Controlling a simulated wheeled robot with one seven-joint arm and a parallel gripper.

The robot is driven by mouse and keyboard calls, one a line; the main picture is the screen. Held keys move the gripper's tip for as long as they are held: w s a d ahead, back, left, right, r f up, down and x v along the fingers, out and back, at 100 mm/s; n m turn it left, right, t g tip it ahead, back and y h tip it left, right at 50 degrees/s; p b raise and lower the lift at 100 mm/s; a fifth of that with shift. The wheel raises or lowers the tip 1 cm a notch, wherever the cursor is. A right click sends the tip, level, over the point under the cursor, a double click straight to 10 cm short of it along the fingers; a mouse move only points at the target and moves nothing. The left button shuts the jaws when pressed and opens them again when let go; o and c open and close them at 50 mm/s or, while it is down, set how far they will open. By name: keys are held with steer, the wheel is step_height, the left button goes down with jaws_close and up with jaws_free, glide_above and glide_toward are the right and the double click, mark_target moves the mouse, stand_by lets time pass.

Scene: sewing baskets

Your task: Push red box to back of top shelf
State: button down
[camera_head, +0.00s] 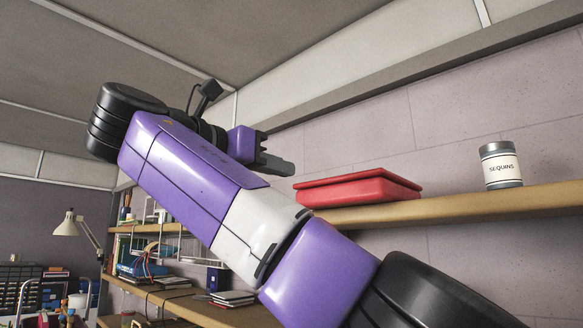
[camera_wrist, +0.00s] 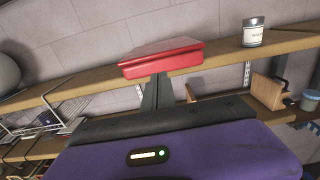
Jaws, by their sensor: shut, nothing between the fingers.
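The red box (camera_head: 358,189) is flat and lidded and lies on the wooden top shelf (camera_head: 470,204), near its front edge. It also shows in the wrist view (camera_wrist: 160,58), a little above the middle, slightly tilted in the picture. My gripper (camera_head: 290,169) is shut and empty, just left of the box and at about its height in the head view. In the wrist view my gripper's fingers (camera_wrist: 158,80) point at the near face of the box, at its lower edge. I cannot tell whether they touch it.
A sequins tin (camera_head: 501,165) stands on the top shelf to the right of the box. The wall (camera_head: 385,130) is behind the shelf. Below is a lower shelf (camera_head: 180,304) with books, and a wooden holder (camera_wrist: 267,92) shows in the wrist view. Shelf between box and tin is clear.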

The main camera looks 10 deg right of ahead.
mark_target(331, 182)
steer(key=p+x, duration=0.4)
steer(key=x, duration=0.8)
steer(key=shift+w+d+p, duration=0.2)
steer(key=shift+d+p, duration=0.1)
